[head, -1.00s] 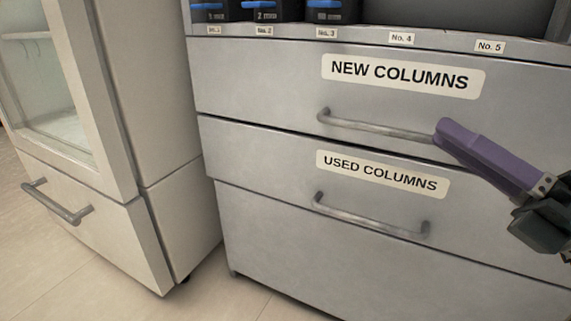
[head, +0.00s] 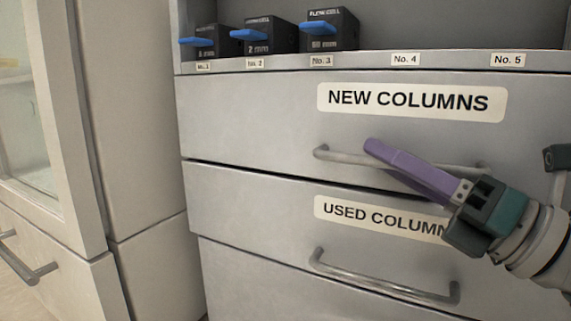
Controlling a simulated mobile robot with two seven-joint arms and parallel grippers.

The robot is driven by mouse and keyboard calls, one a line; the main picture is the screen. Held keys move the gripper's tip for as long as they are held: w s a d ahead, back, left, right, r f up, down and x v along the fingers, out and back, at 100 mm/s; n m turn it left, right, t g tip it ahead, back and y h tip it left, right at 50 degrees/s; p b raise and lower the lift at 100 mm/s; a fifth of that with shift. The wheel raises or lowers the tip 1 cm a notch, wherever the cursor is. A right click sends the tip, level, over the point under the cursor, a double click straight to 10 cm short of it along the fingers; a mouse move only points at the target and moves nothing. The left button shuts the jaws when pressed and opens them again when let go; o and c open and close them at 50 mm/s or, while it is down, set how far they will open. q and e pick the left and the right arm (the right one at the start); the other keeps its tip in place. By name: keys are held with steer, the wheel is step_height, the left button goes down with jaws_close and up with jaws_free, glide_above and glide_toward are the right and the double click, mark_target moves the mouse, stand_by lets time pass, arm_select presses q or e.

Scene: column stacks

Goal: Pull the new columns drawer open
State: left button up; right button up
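The new columns drawer (head: 240,125) is the grey upper drawer, with a "NEW COLUMNS" label (head: 411,101) and a grey bar handle (head: 345,156). Its front looks flush with the cabinet. My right gripper (head: 372,148) comes in from the right, and its purple fingers overlap the middle of this handle in the picture. The fingers line up one over the other, so I cannot tell whether they are apart or closed on the bar. The fingers hide part of the handle. My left gripper is not in view.
Below is the used columns drawer (head: 255,225) with its own handle (head: 380,283); my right arm covers part of its label. A pale glass-door cabinet (head: 150,130) stands left.

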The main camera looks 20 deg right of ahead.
steer(key=shift+s+a, duration=0.1)
steer(key=shift+a, duration=0.15)
jaws_close()
stand_by(1.4)
